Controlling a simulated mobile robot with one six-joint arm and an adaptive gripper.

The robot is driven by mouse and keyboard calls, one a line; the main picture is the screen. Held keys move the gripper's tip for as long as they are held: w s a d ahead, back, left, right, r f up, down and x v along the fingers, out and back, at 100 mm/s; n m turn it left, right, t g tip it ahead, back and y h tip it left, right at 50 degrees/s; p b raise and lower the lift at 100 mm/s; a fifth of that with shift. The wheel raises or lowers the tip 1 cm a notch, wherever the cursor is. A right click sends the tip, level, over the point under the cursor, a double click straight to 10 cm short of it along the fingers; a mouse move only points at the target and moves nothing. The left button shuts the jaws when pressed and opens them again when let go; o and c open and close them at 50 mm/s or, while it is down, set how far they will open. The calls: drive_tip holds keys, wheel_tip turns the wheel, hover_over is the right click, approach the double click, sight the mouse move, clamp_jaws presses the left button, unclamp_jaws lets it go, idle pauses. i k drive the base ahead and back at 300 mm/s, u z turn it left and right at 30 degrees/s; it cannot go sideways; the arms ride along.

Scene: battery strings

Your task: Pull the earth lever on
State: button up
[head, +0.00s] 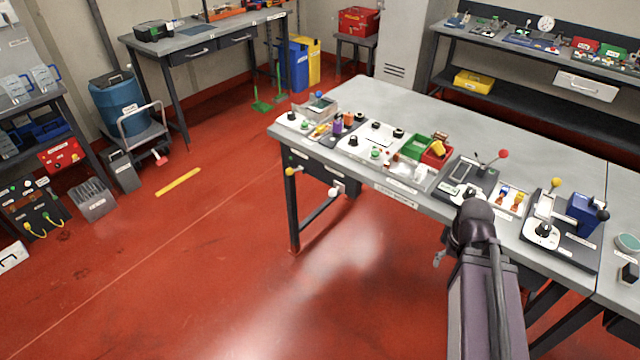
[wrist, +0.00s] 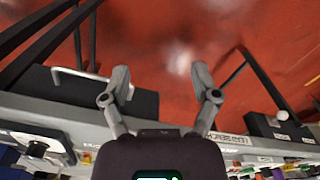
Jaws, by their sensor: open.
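Several levers show on the grey bench (head: 372,96) in the head view; their labels are too small to read, so I cannot tell which is the earth lever. A red-ball lever (head: 503,154) rises from a dark plate. A yellow-ball lever (head: 556,183) stands further right, beside a blue block with a black-ball lever (head: 603,215). Yellow-knobbed (head: 290,171) and white-knobbed (head: 333,192) levers stick out below the bench's left front edge. My gripper (wrist: 160,78) is open and empty, its fingers pointing over the red floor in front of the bench edge. In the head view my arm hides part of it.
Small panels, a green bin (head: 415,147) and a red bin (head: 437,156) crowd the bench top. A dark drawer with a handle (wrist: 85,72) shows in the wrist view. Open red floor (head: 250,260) lies left of my arm. A blue drum (head: 118,105) stands far left.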

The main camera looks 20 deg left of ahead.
sight(289, 171)
drive_tip(key=k, duration=1.3)
drive_tip(key=u, duration=0.45)
drive_tip(key=i, duration=1.95)
drive_tip(key=z, duration=0.45)
